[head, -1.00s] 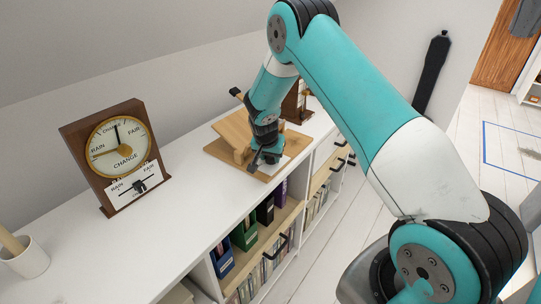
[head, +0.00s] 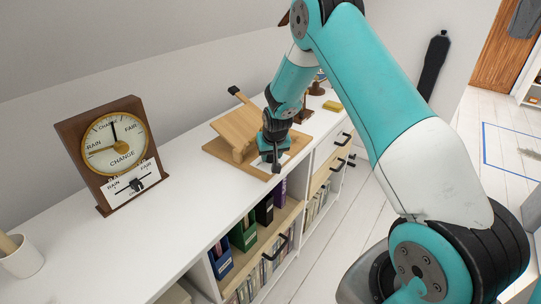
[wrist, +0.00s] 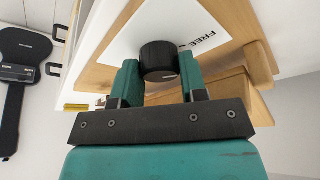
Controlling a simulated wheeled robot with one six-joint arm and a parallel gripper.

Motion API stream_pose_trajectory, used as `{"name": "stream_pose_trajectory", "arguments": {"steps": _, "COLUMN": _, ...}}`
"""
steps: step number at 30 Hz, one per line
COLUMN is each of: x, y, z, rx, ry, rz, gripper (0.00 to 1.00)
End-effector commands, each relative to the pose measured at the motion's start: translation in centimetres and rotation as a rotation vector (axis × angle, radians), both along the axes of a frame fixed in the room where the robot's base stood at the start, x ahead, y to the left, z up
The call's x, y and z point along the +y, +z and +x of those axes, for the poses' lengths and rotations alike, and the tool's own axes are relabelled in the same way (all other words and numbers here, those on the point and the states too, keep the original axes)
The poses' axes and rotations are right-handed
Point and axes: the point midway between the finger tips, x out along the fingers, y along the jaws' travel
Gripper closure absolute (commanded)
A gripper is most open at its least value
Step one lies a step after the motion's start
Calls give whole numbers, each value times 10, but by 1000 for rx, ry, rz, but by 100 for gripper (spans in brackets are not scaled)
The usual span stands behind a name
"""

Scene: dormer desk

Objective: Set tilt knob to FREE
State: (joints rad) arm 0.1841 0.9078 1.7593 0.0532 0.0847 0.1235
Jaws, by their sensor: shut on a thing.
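The tilt knob (wrist: 159,58) is a black round knob on a white label plate (wrist: 200,30) in the wrist view. The word FREE and a short tick mark are printed beside it; any pointer on the knob is not visible. My gripper (wrist: 160,76) has its two teal fingers on either side of the knob, shut on it. In the head view my gripper (head: 273,158) is low over the front of the wooden base (head: 225,152) of a tilted wooden stand (head: 238,128), hiding the knob.
A wooden barometer-style dial (head: 112,145) and a white cup (head: 22,258) stand left on the white cabinet top (head: 150,240). Small brown items and a yellow block (head: 332,106) are behind my arm. Binders (head: 243,236) fill the shelf below.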

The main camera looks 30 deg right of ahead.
Motion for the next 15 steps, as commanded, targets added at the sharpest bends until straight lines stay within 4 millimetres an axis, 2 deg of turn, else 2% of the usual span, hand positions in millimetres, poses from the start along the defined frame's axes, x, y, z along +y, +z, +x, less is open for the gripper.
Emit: {"name": "stream_pose_trajectory", "arguments": {"steps": 15, "x": -1, "y": 1, "z": 0, "rx": -1, "ry": 102, "rz": 0, "gripper": 84}}
